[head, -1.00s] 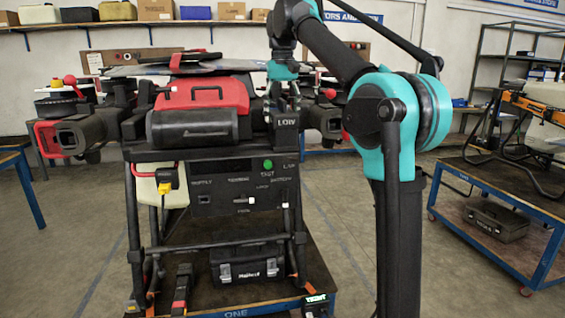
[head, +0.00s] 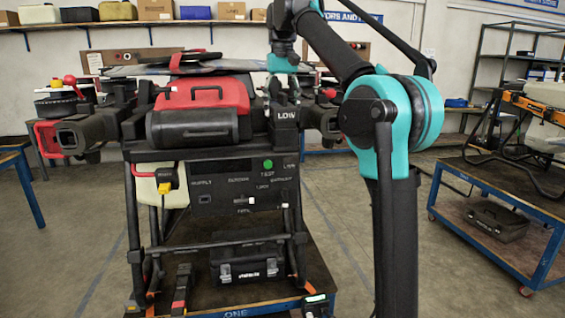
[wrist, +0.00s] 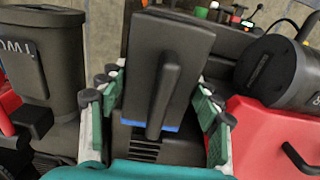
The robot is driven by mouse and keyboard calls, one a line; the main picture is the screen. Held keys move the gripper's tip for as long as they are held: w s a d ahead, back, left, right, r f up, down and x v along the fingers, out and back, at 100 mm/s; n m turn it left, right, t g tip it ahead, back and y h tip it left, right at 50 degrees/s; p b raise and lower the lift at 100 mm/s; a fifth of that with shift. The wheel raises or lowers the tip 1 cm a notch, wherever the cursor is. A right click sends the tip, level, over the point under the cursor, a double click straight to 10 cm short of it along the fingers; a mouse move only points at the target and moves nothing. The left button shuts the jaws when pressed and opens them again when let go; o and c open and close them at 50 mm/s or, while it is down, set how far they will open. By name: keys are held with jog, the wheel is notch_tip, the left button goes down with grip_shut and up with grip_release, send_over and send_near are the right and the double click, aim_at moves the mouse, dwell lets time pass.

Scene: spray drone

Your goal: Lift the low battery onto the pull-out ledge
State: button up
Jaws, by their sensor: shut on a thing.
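The low battery (head: 287,116) is a dark block with a white LOW label facing the head camera, just right of the drone's red-topped body. In the wrist view the battery (wrist: 190,45) shows from above, with a raised handle bar and a blue strip at its lower edge. My gripper (wrist: 160,92) is shut on it, with green-and-white fingers on both sides. In the head view my gripper (head: 284,84) is directly above the LOW label. The battery's underside is hidden. I cannot clearly make out a pulled-out ledge; a dark panel (head: 228,190) with a white knob sits below the drone.
The red-topped drone body (head: 205,92) is close on the battery's left, and a dark drone arm (head: 325,120) close on its right. A black case (head: 248,264) stands on the lower cart shelf. Another cart (head: 500,220) stands at the right, with clear floor between.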

aim_at(282, 93)
jog(key=shift+r, duration=2.05)
jog(key=shift+r, duration=0.2)
jog(key=shift+r, duration=0.65)
jog(key=shift+r, duration=0.2)
